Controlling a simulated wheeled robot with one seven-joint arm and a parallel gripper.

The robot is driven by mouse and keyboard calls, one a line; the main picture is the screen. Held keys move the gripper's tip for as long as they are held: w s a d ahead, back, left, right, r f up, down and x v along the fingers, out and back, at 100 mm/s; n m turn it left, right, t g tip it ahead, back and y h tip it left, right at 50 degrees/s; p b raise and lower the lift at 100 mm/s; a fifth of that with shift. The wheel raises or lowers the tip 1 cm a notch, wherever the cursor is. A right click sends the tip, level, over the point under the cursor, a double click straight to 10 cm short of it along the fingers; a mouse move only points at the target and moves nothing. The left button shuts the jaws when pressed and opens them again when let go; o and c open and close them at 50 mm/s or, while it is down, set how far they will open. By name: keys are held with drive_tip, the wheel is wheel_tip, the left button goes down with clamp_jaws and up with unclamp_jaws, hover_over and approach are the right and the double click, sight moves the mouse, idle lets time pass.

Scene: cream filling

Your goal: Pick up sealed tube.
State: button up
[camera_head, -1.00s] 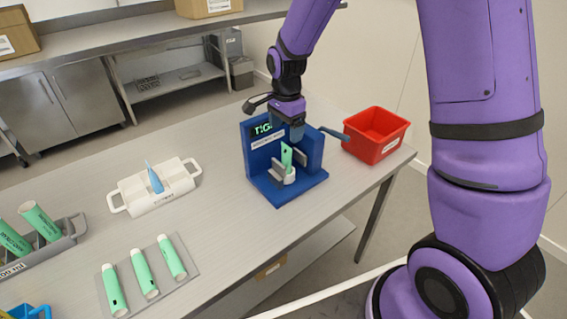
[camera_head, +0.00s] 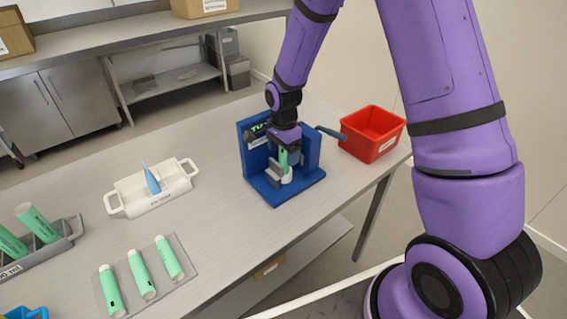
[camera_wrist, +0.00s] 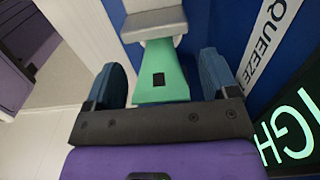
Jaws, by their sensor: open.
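A green tube (camera_head: 283,160) stands upright in the blue machine (camera_head: 309,180), and its lower end sits in a pale holder. In the wrist view the green tube (camera_wrist: 158,70) shows its flat end with a small black square mark. My gripper (camera_head: 287,151) is above the tube, reaching down to its upper end. In the wrist view my gripper (camera_wrist: 165,75) is open, with one blue finger on each side of the tube and a gap on both sides. The tube's far end is hidden by a grey clamp part.
A red bin (camera_head: 372,133) stands right of the machine, with a dark lever between. A white tray (camera_head: 128,196) holds a blue nozzle piece. Several green tubes lie on a grey mat (camera_head: 187,255) or stand in a grey rack (camera_head: 66,243). Free table lies left of the machine.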

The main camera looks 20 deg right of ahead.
drive_tip(key=c, duration=1)
drive_tip(key=shift+r, duration=7.55)
drive_tip(key=shift+a, duration=0.15)
